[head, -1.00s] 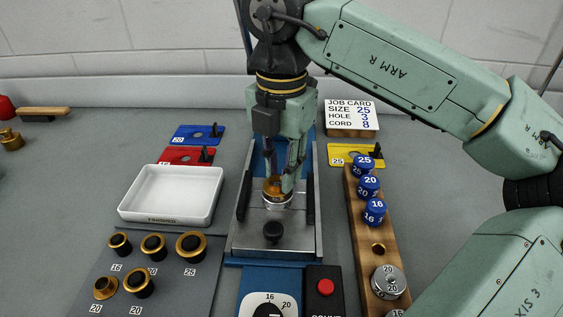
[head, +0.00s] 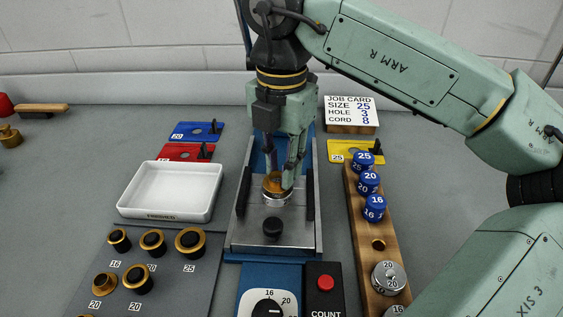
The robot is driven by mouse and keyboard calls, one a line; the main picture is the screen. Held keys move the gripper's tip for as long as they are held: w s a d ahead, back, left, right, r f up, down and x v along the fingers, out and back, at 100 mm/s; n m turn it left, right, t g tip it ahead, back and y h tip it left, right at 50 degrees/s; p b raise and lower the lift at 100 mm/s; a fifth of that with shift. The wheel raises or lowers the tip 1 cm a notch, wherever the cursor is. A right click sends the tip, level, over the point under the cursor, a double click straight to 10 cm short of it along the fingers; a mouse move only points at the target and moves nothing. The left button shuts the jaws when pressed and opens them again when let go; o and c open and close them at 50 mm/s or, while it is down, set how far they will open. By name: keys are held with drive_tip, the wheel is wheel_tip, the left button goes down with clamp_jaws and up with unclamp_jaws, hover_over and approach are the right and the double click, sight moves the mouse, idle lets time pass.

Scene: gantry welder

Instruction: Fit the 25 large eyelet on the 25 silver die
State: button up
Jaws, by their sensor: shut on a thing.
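My gripper (head: 278,182) points down over the press bed and is shut on a brass eyelet (head: 271,180). The eyelet is at the top of the silver die (head: 277,199), with the fingers around it. The fingers partly hide the eyelet, so I cannot tell whether it sits fully flat on the die. The die stands upright on the press's metal plate (head: 243,238).
A grey mat (head: 190,290) with several brass eyelets lies front left, beside a white tray (head: 160,215). A wooden rack (head: 355,215) with blue and silver dies stands right. The job card (head: 350,112) reads size 25. A black knob (head: 273,227) is in front of the die.

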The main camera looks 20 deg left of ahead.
drive_tip(key=shift+f+b, duration=0.5)
drive_tip(key=shift+f, duration=0.1)
drive_tip(key=o, duration=0.8)
drive_tip(key=shift+r, duration=0.1)
